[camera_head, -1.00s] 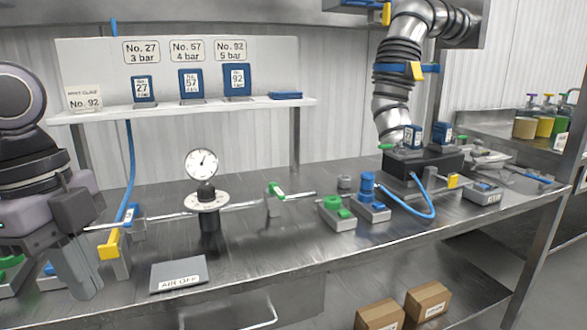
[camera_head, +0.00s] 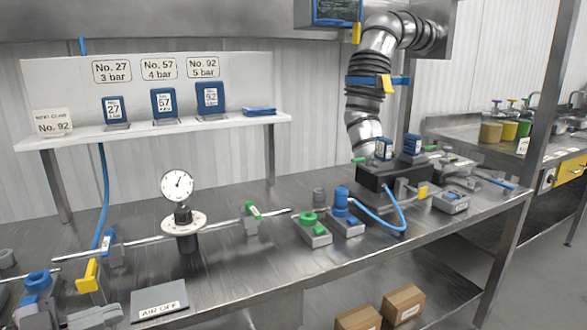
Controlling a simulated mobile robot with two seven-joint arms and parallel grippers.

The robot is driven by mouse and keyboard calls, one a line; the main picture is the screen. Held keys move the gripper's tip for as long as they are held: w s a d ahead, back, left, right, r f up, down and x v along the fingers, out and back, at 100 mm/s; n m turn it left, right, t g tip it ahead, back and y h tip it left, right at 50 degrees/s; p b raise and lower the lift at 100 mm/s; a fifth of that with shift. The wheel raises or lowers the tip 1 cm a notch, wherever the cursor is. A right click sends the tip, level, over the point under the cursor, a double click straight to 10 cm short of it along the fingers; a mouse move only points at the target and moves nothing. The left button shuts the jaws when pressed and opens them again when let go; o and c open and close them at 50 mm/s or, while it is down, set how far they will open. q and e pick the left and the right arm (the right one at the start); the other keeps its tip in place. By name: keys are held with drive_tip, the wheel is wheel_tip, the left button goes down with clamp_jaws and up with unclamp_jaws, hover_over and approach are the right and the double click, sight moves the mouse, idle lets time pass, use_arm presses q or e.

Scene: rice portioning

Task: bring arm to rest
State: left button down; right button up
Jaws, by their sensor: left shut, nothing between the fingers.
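My left gripper (camera_head: 100,316) shows only in part at the bottom left edge of the head view, as light grey fingers low over the front of the bench. It is shut with nothing held. It is left of the AIR OFF plate (camera_head: 159,299) and in front of the yellow-handled valve (camera_head: 88,276). Most of my left arm is out of the frame. My right gripper is not in view.
A block with a blue cap (camera_head: 38,284) stands close to the left gripper. A pressure gauge (camera_head: 177,186) stands behind the plate on the metal bench (camera_head: 240,262). A white shelf (camera_head: 160,133) carries blue numbered packs.

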use_arm(q)
drive_tip(key=s+f+n+t+y+p, duration=0.4)
drive_tip(key=f+n+y, duration=0.45)
drive_tip(key=f, duration=0.65)
drive_tip(key=s+d+f+n+g+y, duration=0.1)
drive_tip(key=s+d+f+n+g, duration=0.1)
drive_tip(key=s+d+f+g, duration=0.3)
drive_tip(key=s+d+f, duration=0.4)
drive_tip(key=d, duration=0.2)
drive_tip(key=shift+r+n, duration=0.15)
drive_tip(key=shift+n, duration=0.1)
